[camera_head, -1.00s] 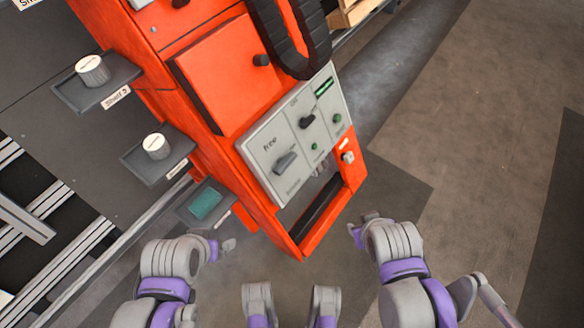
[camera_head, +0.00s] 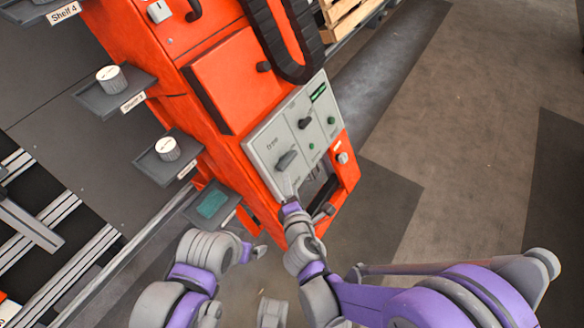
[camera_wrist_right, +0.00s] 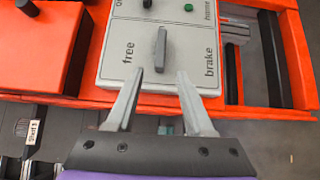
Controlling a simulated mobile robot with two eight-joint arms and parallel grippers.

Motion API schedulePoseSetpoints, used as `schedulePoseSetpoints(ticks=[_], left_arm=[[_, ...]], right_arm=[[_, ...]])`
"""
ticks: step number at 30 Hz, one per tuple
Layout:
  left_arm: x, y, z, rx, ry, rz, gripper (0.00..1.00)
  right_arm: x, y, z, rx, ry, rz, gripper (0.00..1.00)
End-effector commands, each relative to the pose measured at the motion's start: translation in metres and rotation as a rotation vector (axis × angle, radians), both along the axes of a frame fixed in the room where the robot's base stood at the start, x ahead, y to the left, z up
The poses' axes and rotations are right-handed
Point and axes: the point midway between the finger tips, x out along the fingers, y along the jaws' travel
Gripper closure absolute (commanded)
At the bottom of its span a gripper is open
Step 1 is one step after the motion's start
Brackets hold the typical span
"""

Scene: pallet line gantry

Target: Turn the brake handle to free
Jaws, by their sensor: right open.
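The brake handle (camera_head: 286,160) is a grey bar on the light grey control panel (camera_head: 262,160) of the orange cabinet. In the right wrist view the handle (camera_wrist_right: 160,50) stands upright in the picture, between the word "free" on the left and "brake" on the right. My right gripper (camera_wrist_right: 160,74) is open. Its fingertips lie either side of the handle's lower end in that view; no contact shows. In the head view the right gripper (camera_head: 291,190) is at the panel's lower edge, just below the handle. My left gripper (camera_head: 255,250) is below the cabinet, away from the panel; its opening is unclear.
A smaller dark knob (camera_head: 305,123), green buttons (camera_head: 331,121) and a green display (camera_head: 318,93) share the panel. A black cable chain (camera_head: 275,45) hangs above. Floor (camera_head: 450,150) on the right is clear.

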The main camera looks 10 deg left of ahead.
Motion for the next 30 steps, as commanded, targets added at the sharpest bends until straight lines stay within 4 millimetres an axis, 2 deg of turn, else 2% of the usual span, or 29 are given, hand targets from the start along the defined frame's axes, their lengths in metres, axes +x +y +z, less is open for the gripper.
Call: schedulePoseSetpoints(ticks=[9,15,27,28,30], left_arm=[[0.0,0.0,-0.009,0.0,0.003,0.0,0.03],[0.001,0.0,-0.013,0.0,0.004,0.0,0.03],[0.0,0.0,-0.013,0.0,0.005,0.0,0.03],[0.0,0.0,-0.013,0.0,0.005,0.0,0.03],[0.0,0.0,-0.013,0.0,0.005,0.0,0.03]], right_arm=[[0.054,0.019,-0.021,0.001,0.002,-0.005,0.47],[0.077,0.029,-0.03,0.001,0.003,-0.005,0.47],[0.085,0.032,-0.032,0.003,0.003,-0.005,0.47],[0.085,0.032,-0.032,0.003,0.003,-0.005,0.49],[0.085,0.032,-0.032,0.003,0.003,-0.005,0.62]])
